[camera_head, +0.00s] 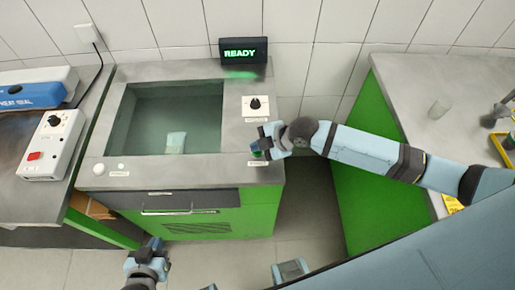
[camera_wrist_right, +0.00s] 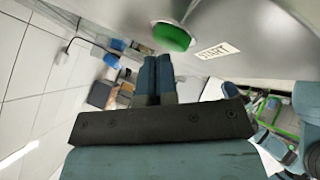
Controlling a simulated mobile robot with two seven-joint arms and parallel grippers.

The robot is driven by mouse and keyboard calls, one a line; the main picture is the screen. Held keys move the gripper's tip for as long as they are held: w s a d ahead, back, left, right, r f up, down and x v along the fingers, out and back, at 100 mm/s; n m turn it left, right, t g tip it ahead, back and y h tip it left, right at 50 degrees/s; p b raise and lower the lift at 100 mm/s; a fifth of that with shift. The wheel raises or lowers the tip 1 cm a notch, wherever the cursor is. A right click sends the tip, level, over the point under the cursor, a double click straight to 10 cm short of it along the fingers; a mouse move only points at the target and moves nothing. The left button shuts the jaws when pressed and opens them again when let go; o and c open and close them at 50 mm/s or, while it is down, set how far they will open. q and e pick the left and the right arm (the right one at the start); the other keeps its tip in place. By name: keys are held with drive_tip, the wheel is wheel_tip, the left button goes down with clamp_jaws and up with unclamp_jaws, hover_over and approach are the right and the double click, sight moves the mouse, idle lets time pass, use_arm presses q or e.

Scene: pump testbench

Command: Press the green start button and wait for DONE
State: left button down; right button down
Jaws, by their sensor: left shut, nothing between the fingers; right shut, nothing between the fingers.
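The green start button (camera_wrist_right: 172,37) shows large at the top of the right wrist view, with a START label (camera_wrist_right: 218,50) beside it. My right gripper (camera_wrist_right: 154,62) is shut and empty, with its fingertips close below the button; I cannot tell whether they touch it. In the head view my right gripper (camera_head: 262,147) is over the front right of the test bench top (camera_head: 215,172) and mostly hides the button. The display (camera_head: 243,51) at the back reads READY in green. My left gripper (camera_head: 152,252) is shut and empty, low in front of the bench.
The bench has a sunken basin (camera_head: 160,115) with a small pale block (camera_head: 175,143) in it. A black knob (camera_head: 255,103) sits behind my right gripper. A heat sealer control box (camera_head: 50,145) stands left.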

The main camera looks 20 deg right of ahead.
drive_tip(key=shift+f, duration=0.45)
drive_tip(key=shift+r, duration=0.1)
idle(0.4)
drive_tip(key=shift+r+p, duration=0.65)
drive_tip(key=shift+r, duration=0.2)
wheel_tip(320, 180, up, 5)
drive_tip(key=p, duration=0.4)
idle(0.5)
